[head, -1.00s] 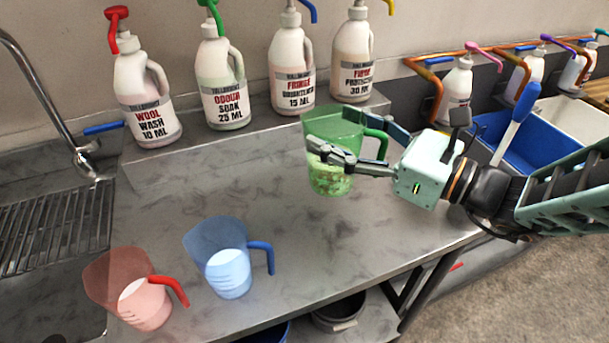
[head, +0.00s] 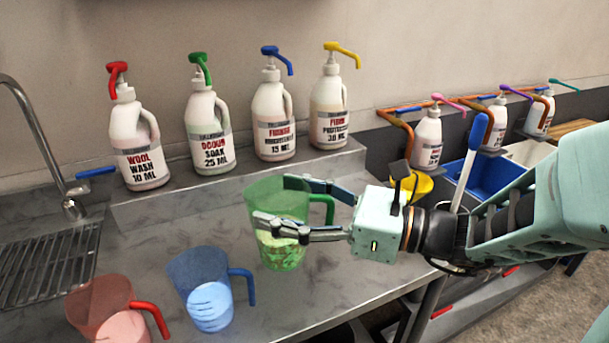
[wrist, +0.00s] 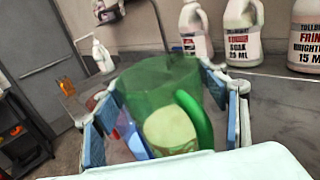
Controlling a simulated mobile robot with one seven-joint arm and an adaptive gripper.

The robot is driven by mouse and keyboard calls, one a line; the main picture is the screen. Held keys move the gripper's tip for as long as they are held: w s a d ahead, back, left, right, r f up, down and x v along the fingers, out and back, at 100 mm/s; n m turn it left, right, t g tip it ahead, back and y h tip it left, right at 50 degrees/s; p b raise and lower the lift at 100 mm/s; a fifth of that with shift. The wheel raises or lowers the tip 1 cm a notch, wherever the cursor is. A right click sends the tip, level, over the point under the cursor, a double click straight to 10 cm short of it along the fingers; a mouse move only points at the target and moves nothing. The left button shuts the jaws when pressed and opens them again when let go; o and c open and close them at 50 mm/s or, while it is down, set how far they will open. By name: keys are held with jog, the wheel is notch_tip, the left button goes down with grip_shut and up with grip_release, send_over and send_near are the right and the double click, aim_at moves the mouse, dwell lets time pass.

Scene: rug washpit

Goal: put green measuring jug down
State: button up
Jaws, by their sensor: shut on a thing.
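The green measuring jug (head: 277,222) is translucent, upright, with pale liquid in its lower part and its handle toward my arm. My gripper (head: 283,206) is shut on it, one finger on the near side and one on the far side. In the wrist view the jug (wrist: 160,85) sits between both fingers. The jug is over or on the grey steel counter (head: 250,310); I cannot tell whether its base touches. The blue jug (head: 205,285) and the red jug (head: 105,310) stand to its left on the counter, each with pale contents.
A raised ledge behind holds the wool wash (head: 137,145), odour soak (head: 208,130), fringe brightener (head: 272,118) and another pump bottle (head: 330,105). A sink drainer (head: 45,270) and tap (head: 70,205) are at left. A blue basin (head: 475,180) is at right.

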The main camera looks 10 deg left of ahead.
aim_at(268, 206)
jog(key=w+a+f+b, duration=0.1)
jog(key=w+f+b, duration=0.1)
jog(key=w+a+f+b, duration=0.2)
jog(key=w, duration=0.1)
jog(key=w+a+f+b, duration=0.1)
jog(key=w+f+b, duration=0.1)
jog(key=f+b, duration=0.1)
jog(key=shift+w+a, duration=0.2)
jog(key=shift+a, duration=0.15)
jog(key=f+b, duration=0.3)
jog(key=f, duration=0.1)
jog(key=shift+w+a, duration=0.2)
jog(key=shift+w, duration=0.1)
jog(key=shift+f+b, duration=0.1)
jog(key=shift+b, duration=0.2)
jog(key=o, duration=2)
jog(key=p+v, duration=0.1)
jog(key=v, duration=1.1)
jog(key=shift+p, duration=0.4)
